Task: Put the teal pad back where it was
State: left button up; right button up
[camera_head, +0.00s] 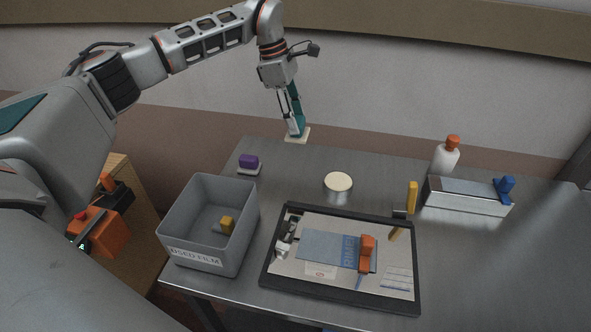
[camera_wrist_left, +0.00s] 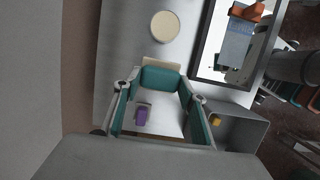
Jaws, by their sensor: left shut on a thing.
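My left gripper (camera_head: 296,124) is over the back left edge of the metal table, pointing down. It is shut on the teal pad (camera_wrist_left: 160,77), which shows between its fingertips in the left wrist view. A thin cream base (camera_head: 297,136) is at the fingertips, under or against the teal pad; I cannot tell whether the base is held or resting on the table. The fingers also look teal inside, so the pad's outline is hard to separate in the head view. My right gripper is not in view.
A purple pad (camera_head: 249,160) on a pale base sits nearby. A round cream-topped tin (camera_head: 338,183), a grey bin (camera_head: 187,224) with a yellow block, a black-framed tray (camera_head: 268,262), a white bottle (camera_head: 445,158) and a metal box (camera_head: 462,196) stand around. The table's right side is clear.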

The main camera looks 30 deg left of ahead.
pick_arm(q)
notch_tip(320, 180, down, 18)
jog(key=shift+r+p, duration=0.25)
jog(key=shift+p, duration=0.05)
jog(key=o, duration=1)
jog(key=shift+b+v, duration=0.4)
jog(key=shift+v, duration=5.65)
jog(key=shift+f, duration=0.1)
